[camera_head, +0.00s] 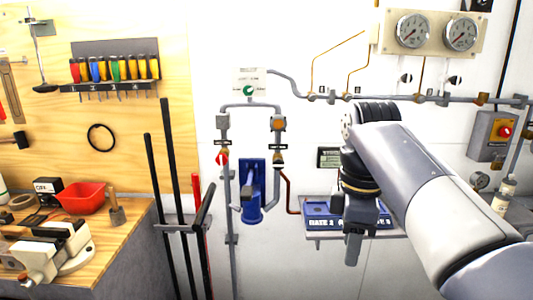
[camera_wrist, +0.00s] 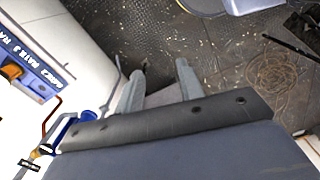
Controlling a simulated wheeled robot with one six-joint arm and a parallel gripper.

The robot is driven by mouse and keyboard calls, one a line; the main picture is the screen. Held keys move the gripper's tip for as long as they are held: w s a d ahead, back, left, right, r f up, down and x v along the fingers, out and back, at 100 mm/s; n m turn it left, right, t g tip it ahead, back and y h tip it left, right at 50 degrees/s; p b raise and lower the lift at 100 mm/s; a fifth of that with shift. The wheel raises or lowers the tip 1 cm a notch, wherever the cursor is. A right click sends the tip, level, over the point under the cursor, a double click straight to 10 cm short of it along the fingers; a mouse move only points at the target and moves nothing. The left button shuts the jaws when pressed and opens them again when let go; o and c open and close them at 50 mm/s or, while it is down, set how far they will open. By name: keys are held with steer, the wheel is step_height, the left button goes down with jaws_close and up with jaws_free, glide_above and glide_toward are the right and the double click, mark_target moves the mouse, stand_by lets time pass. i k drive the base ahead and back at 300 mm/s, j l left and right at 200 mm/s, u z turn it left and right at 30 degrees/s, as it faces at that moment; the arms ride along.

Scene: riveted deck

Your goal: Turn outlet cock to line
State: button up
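A grey pipe loop on the white wall carries two small cocks, a left one with a red handle (camera_head: 222,157) and a right one with a dark handle (camera_head: 278,160). Each has a small label above it, too small to read, so I cannot tell which is the outlet cock. A blue cylinder unit (camera_head: 248,195) hangs between the pipe legs. A round green-and-white dial (camera_head: 249,89) sits above. My gripper (camera_head: 353,258) points down in front of the wall, right of the pipe loop and apart from it. In the wrist view its fingers (camera_wrist: 160,75) are spread with nothing between them.
A blue lettered tray on a shelf (camera_head: 320,222) lies behind my gripper. A dark red pipe (camera_head: 290,190) runs toward it. Tall black bars (camera_head: 170,190) stand left of the loop. A workbench (camera_head: 125,235) with a vise (camera_head: 50,250) is at left. Gauges (camera_head: 436,32) hang upper right.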

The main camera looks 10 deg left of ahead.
mark_target(278, 164)
steer(key=i+u, duration=0.45)
steer(key=i, duration=1.55)
